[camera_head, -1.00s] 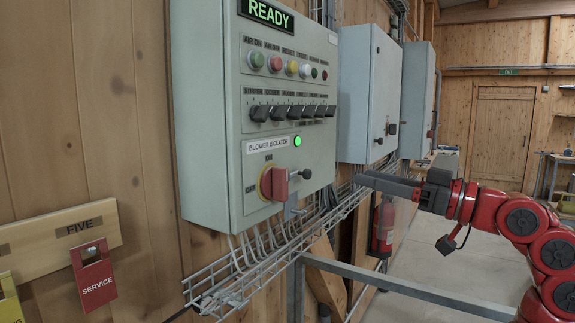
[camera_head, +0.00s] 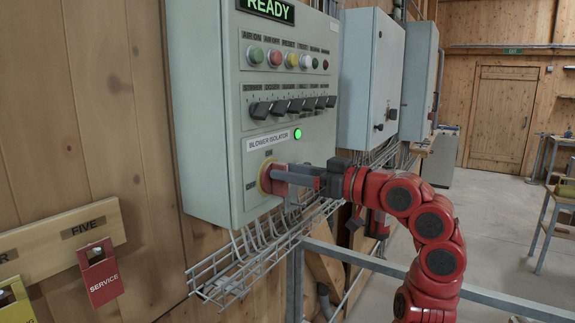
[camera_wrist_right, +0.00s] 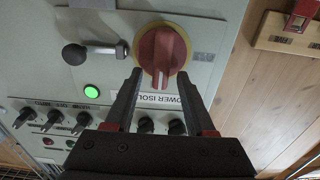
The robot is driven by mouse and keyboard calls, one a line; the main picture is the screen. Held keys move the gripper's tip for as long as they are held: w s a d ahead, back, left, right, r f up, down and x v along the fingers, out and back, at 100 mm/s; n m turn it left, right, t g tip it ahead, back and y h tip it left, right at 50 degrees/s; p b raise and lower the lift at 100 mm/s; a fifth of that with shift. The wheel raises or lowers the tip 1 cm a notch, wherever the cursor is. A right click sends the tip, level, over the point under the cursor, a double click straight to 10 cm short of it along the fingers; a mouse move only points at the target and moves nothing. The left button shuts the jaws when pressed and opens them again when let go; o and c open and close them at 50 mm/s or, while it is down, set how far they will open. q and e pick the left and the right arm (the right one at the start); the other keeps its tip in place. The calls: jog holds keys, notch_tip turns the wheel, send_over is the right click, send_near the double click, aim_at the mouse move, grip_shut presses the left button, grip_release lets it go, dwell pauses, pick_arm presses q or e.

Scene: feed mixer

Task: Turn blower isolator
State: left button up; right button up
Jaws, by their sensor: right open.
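The blower isolator is a red rotary handle on a yellow ring (camera_head: 264,177), low on the grey control panel, under a "BLOWER ISOLATOR" label (camera_head: 267,140). In the right wrist view the red handle (camera_wrist_right: 163,52) shows whole, its grip bar in line with the fingers. My right gripper (camera_head: 285,176) is at the handle, open. In the right wrist view its fingertips (camera_wrist_right: 162,80) lie on either side of the handle's lower end; contact cannot be told. In the head view the fingers hide part of the handle. My left gripper is not in view.
A lit green lamp (camera_head: 298,134) and a row of black selector switches (camera_head: 288,106) sit above. A black-knobbed lever (camera_wrist_right: 92,51) is beside the isolator. A wire cable tray (camera_head: 235,262) and a metal rail (camera_head: 400,274) run below. A red service tag (camera_head: 99,271) hangs at left.

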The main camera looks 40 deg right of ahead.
jog(key=shift+w+a, duration=0.2)
jog(key=shift+w, duration=0.25)
jog(key=shift+c, duration=0.2)
grip_shut()
